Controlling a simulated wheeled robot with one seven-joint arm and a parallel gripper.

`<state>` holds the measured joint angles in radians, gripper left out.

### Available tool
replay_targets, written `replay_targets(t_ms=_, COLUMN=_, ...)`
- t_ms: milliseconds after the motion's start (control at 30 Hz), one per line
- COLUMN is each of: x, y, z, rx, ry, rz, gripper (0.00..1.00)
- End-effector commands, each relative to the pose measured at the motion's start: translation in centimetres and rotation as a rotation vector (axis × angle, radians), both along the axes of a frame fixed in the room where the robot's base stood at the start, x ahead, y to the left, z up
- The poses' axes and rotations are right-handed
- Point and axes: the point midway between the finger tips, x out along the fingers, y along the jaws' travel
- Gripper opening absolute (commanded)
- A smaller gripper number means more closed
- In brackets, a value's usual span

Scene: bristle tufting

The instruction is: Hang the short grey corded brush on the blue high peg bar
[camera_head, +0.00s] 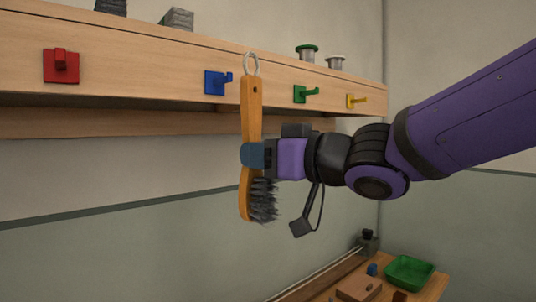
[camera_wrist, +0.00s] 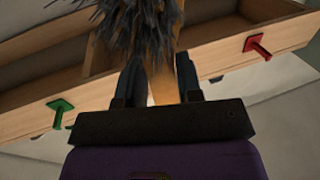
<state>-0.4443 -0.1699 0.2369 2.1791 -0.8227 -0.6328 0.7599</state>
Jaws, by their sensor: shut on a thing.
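The brush (camera_head: 250,115) has an orange-brown wooden handle, grey bristles at its lower end and a pale cord loop (camera_head: 251,63) at its top. My gripper (camera_head: 253,156) is shut on the handle just above the bristles and holds the brush nearly upright in the air. The blue peg (camera_head: 217,82) is on the wooden rail, left of the loop in the head view. The loop appears slightly higher than the peg and apart from it. In the wrist view, the bristles (camera_wrist: 135,30) and handle (camera_wrist: 163,85) show between my fingers; the blue peg is hidden there.
The rail (camera_head: 150,62) also carries a red peg (camera_head: 61,65), a green peg (camera_head: 305,94) and a yellow peg (camera_head: 356,101). Spools (camera_head: 307,52) and grey blocks (camera_head: 178,19) stand on top. A green tray (camera_head: 409,272) sits on a bench below right.

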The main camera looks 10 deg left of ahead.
Motion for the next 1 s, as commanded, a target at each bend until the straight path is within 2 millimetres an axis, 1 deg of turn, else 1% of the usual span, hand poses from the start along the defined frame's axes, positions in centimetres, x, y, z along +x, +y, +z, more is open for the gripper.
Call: replay_targets(t_ms=1000, x=4.0, y=4.6, z=-0.8, rx=0.0, ry=0.001, rz=0.0, gripper=0.08)
